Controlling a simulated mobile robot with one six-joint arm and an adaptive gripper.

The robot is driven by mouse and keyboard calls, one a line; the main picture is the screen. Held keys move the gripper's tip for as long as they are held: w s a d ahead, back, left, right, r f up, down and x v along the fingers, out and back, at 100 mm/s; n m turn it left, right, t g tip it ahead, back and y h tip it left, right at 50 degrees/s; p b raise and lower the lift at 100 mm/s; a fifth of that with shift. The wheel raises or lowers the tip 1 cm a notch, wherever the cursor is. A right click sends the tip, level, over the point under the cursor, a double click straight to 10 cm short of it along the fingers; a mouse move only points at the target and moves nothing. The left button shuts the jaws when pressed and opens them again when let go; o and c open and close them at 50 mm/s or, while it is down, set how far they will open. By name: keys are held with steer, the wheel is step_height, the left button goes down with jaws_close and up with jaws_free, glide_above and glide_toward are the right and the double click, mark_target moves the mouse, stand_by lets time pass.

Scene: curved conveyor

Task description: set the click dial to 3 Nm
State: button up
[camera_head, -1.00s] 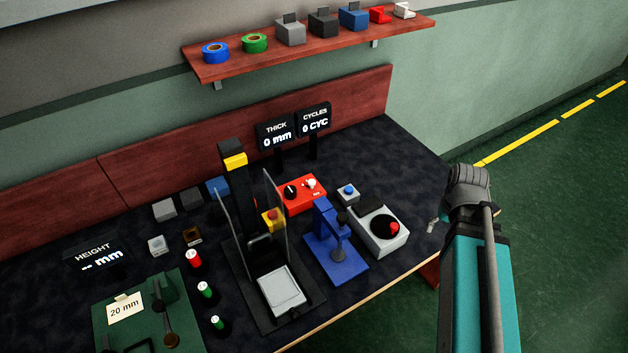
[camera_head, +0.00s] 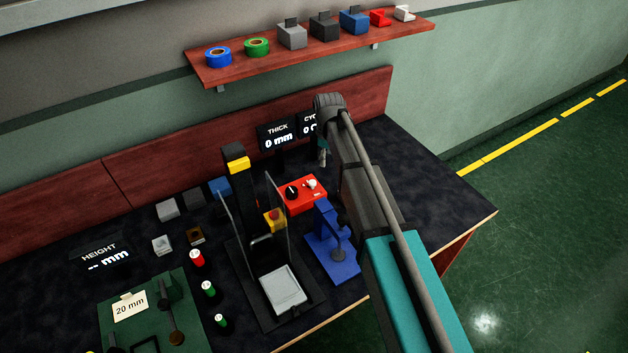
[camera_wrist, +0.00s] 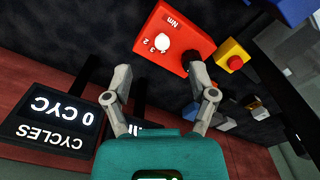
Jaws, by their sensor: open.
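The click dial is a white knob (camera_wrist: 163,42) on a red box (camera_wrist: 180,25), with the digits 2, 3 and 4 and "Nm" printed beside it, upside down in the wrist view. I cannot make out where its pointer stands. In the head view the white knob (camera_head: 311,184) sits at the right of the red box (camera_head: 306,200), with a black knob (camera_head: 291,192) to its left. My gripper (camera_wrist: 161,77) is open and empty, its two fingers spread apart below the dial in the wrist view and not touching it. In the head view my arm partly hides the gripper.
The CYCLES display (camera_wrist: 52,120) and the THICK display (camera_head: 278,135) stand close behind my gripper. A blue press (camera_head: 332,248) is in front of the red box. A yellow box with a red button (camera_head: 274,220) stands left of it, near a tall black machine (camera_head: 240,195).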

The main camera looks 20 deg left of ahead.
steer(key=n, duration=0.2)
glide_above(312, 182)
steer(key=shift+r, duration=0.15)
steer(key=shift+f, duration=0.25)
step_height(312, 182, down, 13)
steer(key=b, duration=1.3)
steer(key=shift+f+b, duration=0.2)
steer(key=shift+b, duration=0.15)
